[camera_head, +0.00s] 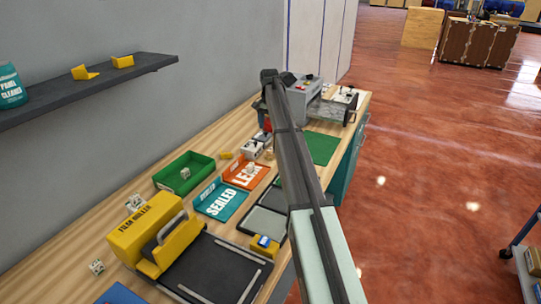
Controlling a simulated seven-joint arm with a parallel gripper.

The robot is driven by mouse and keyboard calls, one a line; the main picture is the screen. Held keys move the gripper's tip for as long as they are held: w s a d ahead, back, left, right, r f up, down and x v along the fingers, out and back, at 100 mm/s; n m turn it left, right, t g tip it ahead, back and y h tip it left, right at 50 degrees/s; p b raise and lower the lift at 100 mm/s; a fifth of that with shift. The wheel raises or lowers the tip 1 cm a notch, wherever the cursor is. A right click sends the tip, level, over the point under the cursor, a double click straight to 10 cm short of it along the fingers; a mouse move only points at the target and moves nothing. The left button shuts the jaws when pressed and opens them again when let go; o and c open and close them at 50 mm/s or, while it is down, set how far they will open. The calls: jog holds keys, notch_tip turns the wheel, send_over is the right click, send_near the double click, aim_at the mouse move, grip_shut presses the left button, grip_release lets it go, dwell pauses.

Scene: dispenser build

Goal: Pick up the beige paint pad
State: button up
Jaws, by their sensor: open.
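I cannot pick out a beige paint pad for certain. Several small pale blocks with dark marks show on the bench: one at the near left (97,266), one in the green tray (185,173) and one by the orange sheet (250,170). They are too small to tell which, if any, is the pad. My arm reaches from the lower right over the bench towards its far end. My gripper's fingers do not show; the arm's far end is dark and small, and the arm hides part of the bench.
A yellow film roller machine (150,232) stands at the near left. A green tray (207,163), a teal tray (205,210) and an orange tray (232,180) lie mid-bench. A grey machine (303,92) stands at the far end. A dark shelf (60,108) juts from the wall.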

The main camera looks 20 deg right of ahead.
aim_at(270, 149)
notch_tip(270, 149, down, 13)
jog(key=shift+d+f, duration=0.1)
jog(key=shift+d, duration=0.05)
dwell(0.6)
jog(key=shift+c, duration=0.3)
jog(key=c, duration=1.1)
